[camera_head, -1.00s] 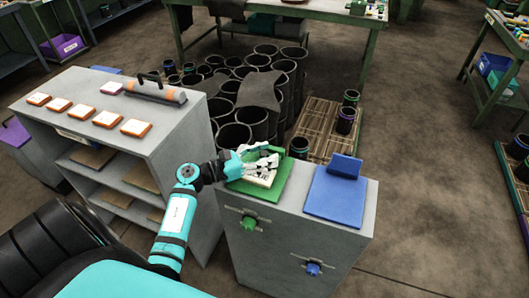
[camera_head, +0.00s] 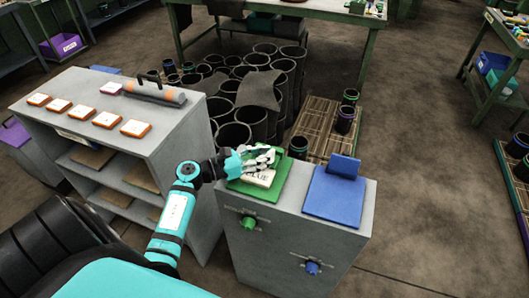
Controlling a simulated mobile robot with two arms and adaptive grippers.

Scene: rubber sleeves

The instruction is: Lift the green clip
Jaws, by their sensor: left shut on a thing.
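The green clip (camera_head: 277,152) stands at the back of a green plate (camera_head: 276,187) on the left side of the grey cabinet top. It is mostly hidden behind the fingers. My left gripper (camera_head: 265,158) reaches in from the left over this plate and is shut on the clip. My right gripper is not in view.
A blue plate (camera_head: 333,203) with an upright blue piece (camera_head: 345,166) sits to the right on the same cabinet (camera_head: 291,238). A green knob (camera_head: 249,222) and a blue knob (camera_head: 313,268) are on its front. Black sleeves (camera_head: 262,118) stand behind. Open floor lies to the right.

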